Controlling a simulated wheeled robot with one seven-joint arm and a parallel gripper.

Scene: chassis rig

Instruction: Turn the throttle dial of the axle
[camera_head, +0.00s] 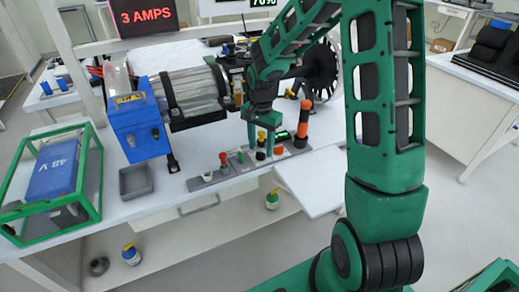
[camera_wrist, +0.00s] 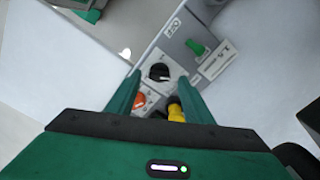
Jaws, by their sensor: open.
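In the wrist view a grey control panel (camera_wrist: 177,52) lies under my gripper (camera_wrist: 159,75). A round black knob (camera_wrist: 159,72) shows between the two green fingertips, and no contact is clear. I cannot read a label that marks it as the throttle dial. An orange knob (camera_wrist: 138,100) and a yellow and black control (camera_wrist: 175,111) sit closer to my palm, partly hidden. A green lever (camera_wrist: 195,47) stands beyond. In the head view my gripper (camera_head: 261,137) is open and points down over the panel (camera_head: 202,182) at the bench's front edge.
The axle machine, with a blue box (camera_head: 137,125) and a clear drum (camera_head: 196,92), stands behind the panel. An orange and black post (camera_head: 303,122) rises close to the right of my gripper. A grey tray (camera_head: 135,181) and a green-framed case (camera_head: 93,190) are at left.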

